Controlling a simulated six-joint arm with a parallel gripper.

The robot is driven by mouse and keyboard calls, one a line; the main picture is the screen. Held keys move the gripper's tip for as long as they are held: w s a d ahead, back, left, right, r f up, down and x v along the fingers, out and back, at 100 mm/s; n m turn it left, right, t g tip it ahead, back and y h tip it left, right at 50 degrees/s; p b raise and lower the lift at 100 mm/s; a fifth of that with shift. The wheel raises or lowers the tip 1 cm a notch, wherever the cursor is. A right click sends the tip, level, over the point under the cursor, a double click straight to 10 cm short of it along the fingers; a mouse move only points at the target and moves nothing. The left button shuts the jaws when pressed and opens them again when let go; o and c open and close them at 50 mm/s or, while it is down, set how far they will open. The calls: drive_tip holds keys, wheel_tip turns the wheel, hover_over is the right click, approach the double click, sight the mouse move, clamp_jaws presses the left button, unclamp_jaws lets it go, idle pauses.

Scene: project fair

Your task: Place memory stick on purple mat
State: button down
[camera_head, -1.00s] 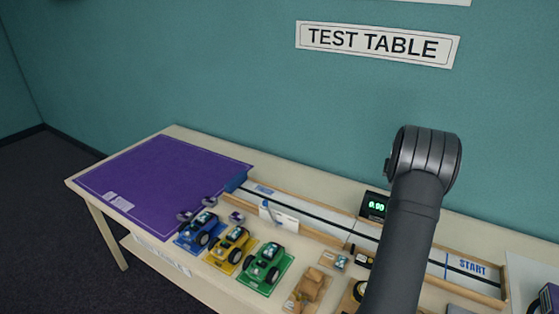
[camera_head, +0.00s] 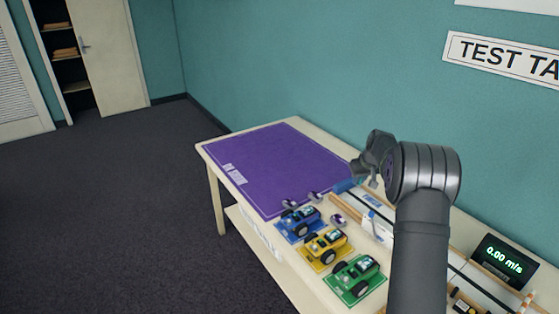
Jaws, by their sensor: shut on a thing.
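The purple mat (camera_head: 275,165) lies flat at the far left end of the test table, with white lettering near its left edge. Its middle is bare. My gripper (camera_head: 373,183) is above the table, just right of the mat's right corner in the picture, and partly hidden by my own wrist. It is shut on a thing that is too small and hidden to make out. I cannot pick out the memory stick anywhere in view.
Blue (camera_head: 299,222), yellow (camera_head: 326,248) and green (camera_head: 356,277) toy cars stand in a row on coloured cards. Small purple-and-white parts (camera_head: 315,197) lie near the mat's front corner. A track runs behind the cars, and a speed display (camera_head: 503,261) stands at right.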

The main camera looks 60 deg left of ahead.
drive_tip(key=s+a+n+g, duration=0.2)
drive_tip(key=s+a+n, duration=0.3)
drive_tip(key=s+a, duration=1)
drive_tip(key=shift+y, duration=0.3)
drive_tip(key=s+a+f, duration=0.2)
drive_tip(key=s+f, duration=0.1)
drive_tip(key=f, duration=0.1)
drive_tip(key=s+a+f, duration=0.5)
drive_tip(key=s+f, duration=0.1)
drive_tip(key=f, duration=0.1)
drive_tip(key=shift+a+f, duration=0.15)
drive_tip(key=shift+f, duration=0.15)
drive_tip(key=shift+a+f, duration=0.1)
drive_tip(key=shift+f, duration=2)
drive_tip(key=shift+f, duration=0.1)
drive_tip(key=c, duration=1.8)
unclamp_jaws()
drive_tip(key=o, duration=0.3)
drive_tip(key=shift+o, duration=0.2)
